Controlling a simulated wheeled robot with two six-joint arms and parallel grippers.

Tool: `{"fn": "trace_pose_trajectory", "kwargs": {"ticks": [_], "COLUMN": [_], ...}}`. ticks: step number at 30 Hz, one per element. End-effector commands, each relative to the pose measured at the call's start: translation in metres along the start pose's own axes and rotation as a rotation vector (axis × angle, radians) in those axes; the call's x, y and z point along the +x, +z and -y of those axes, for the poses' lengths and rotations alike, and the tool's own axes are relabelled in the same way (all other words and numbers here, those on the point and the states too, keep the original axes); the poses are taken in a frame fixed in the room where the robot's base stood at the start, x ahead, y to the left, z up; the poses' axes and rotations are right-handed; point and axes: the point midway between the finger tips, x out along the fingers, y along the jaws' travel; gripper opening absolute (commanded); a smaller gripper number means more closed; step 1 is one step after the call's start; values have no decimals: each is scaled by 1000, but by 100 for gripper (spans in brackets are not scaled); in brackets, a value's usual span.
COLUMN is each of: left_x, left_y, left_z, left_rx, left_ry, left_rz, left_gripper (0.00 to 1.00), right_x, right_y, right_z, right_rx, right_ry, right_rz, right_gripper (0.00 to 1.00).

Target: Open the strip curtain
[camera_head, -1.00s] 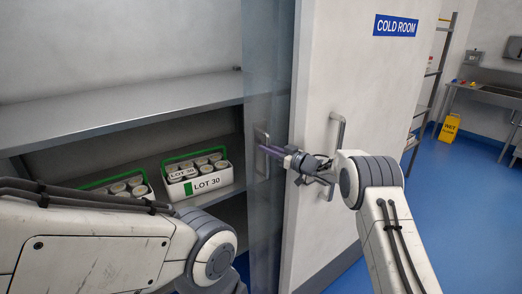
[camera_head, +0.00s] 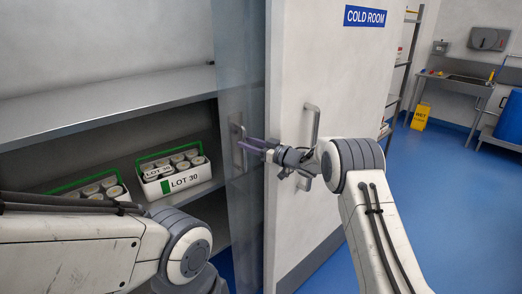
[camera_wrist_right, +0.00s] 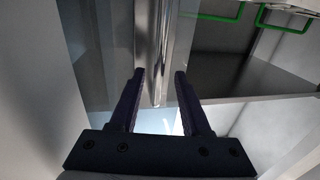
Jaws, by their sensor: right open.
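The strip curtain (camera_head: 241,205) is a clear, greyish sheet hanging at the right side of the shelf opening, beside the white door. An upright metal handle (camera_head: 238,155) is on it. It also shows in the right wrist view as a shiny bar (camera_wrist_right: 157,40). My right gripper (camera_head: 243,143) is at this handle. In the right wrist view its dark fingers (camera_wrist_right: 159,76) are open, one on each side of the bar; whether either touches it I cannot tell. My left arm reaches in at the lower left; its gripper is not in view.
A yellow wet-floor sign (camera_head: 421,116) and open blue floor lie to the right.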

Motion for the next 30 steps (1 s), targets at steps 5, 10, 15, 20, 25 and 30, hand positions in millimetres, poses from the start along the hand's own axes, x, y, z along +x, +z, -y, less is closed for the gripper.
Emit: {"fn": "trace_pose_trajectory", "kwargs": {"ticks": [5,10,15,20,25,30], "left_x": [16,23,26,26,25,25], "left_y": [1,1,1,1,1,1], "left_z": [1,2,2,2,2,2], "left_rx": [0,0,0,0,0,0], "left_ry": [0,0,0,0,0,0], "left_rz": [0,0,0,0,0,0], "left_gripper": [50,50,50,50,50,50], "right_x": [-38,-66,-79,-81,-80,-66], "right_y": [3,2,1,0,0,-12], "right_z": [-1,-1,0,0,0,13], "right_rx": [0,-1,0,0,-1,-19], "right_ry": [4,3,0,0,1,72], "right_rz": [0,0,0,0,1,48], "right_gripper": [47,47,47,47,47,47]}}
